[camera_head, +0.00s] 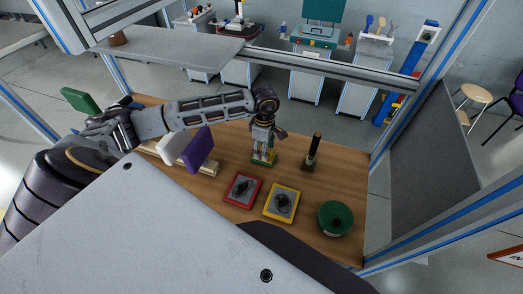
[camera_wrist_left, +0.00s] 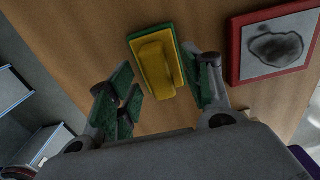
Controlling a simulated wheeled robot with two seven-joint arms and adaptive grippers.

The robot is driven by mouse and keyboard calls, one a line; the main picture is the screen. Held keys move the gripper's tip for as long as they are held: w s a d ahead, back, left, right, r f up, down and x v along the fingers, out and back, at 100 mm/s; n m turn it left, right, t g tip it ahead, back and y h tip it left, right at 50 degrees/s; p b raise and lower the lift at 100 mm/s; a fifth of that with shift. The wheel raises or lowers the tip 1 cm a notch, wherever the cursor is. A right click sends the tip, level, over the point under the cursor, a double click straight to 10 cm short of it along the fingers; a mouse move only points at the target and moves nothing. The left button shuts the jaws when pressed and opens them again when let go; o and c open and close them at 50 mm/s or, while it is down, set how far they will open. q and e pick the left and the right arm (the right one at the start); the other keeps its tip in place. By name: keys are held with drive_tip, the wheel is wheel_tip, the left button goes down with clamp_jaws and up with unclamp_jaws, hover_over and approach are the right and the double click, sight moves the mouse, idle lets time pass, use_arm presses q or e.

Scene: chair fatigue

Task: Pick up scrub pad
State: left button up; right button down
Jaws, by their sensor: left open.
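The scrub pad (camera_wrist_left: 157,66), a yellow block on a green base, lies on the wooden table in the left wrist view. In the head view only a little of its green base (camera_head: 262,162) shows beneath my left gripper (camera_head: 264,147). My left gripper is open above the pad. In the left wrist view, its green-padded fingers (camera_wrist_left: 165,84) are spread to either side of the pad's near part. I cannot tell whether they touch it. My right gripper is not in view.
A red-framed plate (camera_head: 243,190), a yellow-framed plate (camera_head: 281,203) and a green round object (camera_head: 336,218) lie nearer on the table. A dark-handled brush-like tool (camera_head: 313,151) stands right of the gripper. White (camera_head: 172,147) and purple (camera_head: 197,150) panels stand left.

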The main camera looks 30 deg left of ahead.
use_arm(q)
drive_tip(key=shift+a+f, duration=0.1)
drive_tip(key=shift+f, duration=0.85)
drive_tip(key=shift+w+f, duration=0.15)
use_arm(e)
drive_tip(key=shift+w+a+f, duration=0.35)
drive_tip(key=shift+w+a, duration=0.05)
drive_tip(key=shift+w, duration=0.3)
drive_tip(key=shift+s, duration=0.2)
use_arm(q)
clamp_jaws()
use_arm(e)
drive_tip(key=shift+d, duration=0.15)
use_arm(q)
drive_tip(key=shift+r, duration=0.2)
